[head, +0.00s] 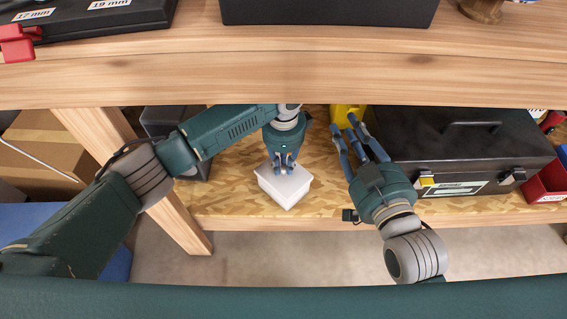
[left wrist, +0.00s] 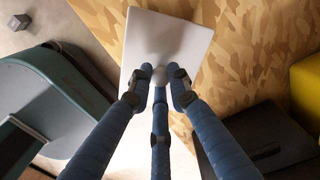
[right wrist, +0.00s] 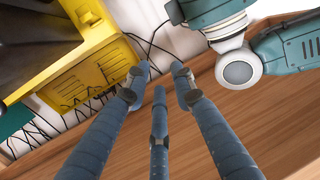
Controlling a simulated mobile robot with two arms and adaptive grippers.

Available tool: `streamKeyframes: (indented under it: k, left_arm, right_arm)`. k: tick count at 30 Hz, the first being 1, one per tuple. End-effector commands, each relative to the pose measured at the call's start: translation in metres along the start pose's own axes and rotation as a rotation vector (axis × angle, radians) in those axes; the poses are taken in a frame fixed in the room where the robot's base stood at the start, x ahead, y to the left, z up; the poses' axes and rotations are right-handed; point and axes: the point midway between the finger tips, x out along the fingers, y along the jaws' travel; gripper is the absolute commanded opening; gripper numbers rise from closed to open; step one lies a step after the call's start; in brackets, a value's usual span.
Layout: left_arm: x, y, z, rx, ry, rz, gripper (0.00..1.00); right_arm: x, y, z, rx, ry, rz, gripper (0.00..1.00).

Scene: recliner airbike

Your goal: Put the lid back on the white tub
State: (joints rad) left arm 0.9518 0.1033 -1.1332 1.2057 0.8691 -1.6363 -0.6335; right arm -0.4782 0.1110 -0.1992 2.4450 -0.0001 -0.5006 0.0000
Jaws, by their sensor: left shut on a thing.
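The white tub (head: 284,192) sits on the low wood-chip shelf, near its front edge, in the head view. A white lid (left wrist: 178,32) with a small knob shows in the left wrist view, over the tub's place. My left gripper (head: 284,163) points down at the top of the white tub. Its fingers (left wrist: 160,75) are shut on the lid's knob, which they partly hide. I cannot tell whether the lid touches the tub's rim or hovers just above it. My right gripper (head: 350,127) is open and empty, right of the tub; its fingers also show in the right wrist view (right wrist: 160,72).
A black toolbox (head: 460,150) stands right of my right gripper. A yellow object (head: 346,115) stands behind, also large in the right wrist view (right wrist: 85,75). The wooden bench top (head: 290,75) hangs over the shelf. A dark box (head: 172,125) and a table leg (head: 125,160) are left.

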Motion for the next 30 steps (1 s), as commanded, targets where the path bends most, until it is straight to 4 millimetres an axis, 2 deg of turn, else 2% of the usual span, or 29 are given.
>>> streamKeyframes:
  k: [30]
  left_arm:
    - [0.000, 0.000, 0.000, 0.000, 0.000, 0.000, 0.00]
  right_arm:
    - [-0.004, 0.003, 0.021, -0.001, -0.090, 0.006, 0.24]
